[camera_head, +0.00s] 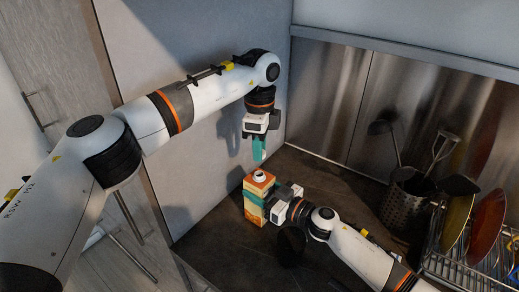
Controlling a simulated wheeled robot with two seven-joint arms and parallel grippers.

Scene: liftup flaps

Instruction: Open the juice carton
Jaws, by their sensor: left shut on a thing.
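The juice carton (256,187), orange and cream with teal parts, is upright over the dark counter, with a white round spout area (260,176) on top. My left gripper (259,150), with teal fingers pointing down, is just above the carton top, apart from it. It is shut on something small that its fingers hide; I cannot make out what. My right gripper (266,208) comes from the lower right and is at the carton's side, its fingers around the body below the top. The far side of the carton and its contact with the counter are hidden.
A metal utensil holder (407,203) with several utensils stands at the right on the dark counter (325,190). A grey wall panel (200,170) is close behind my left arm.

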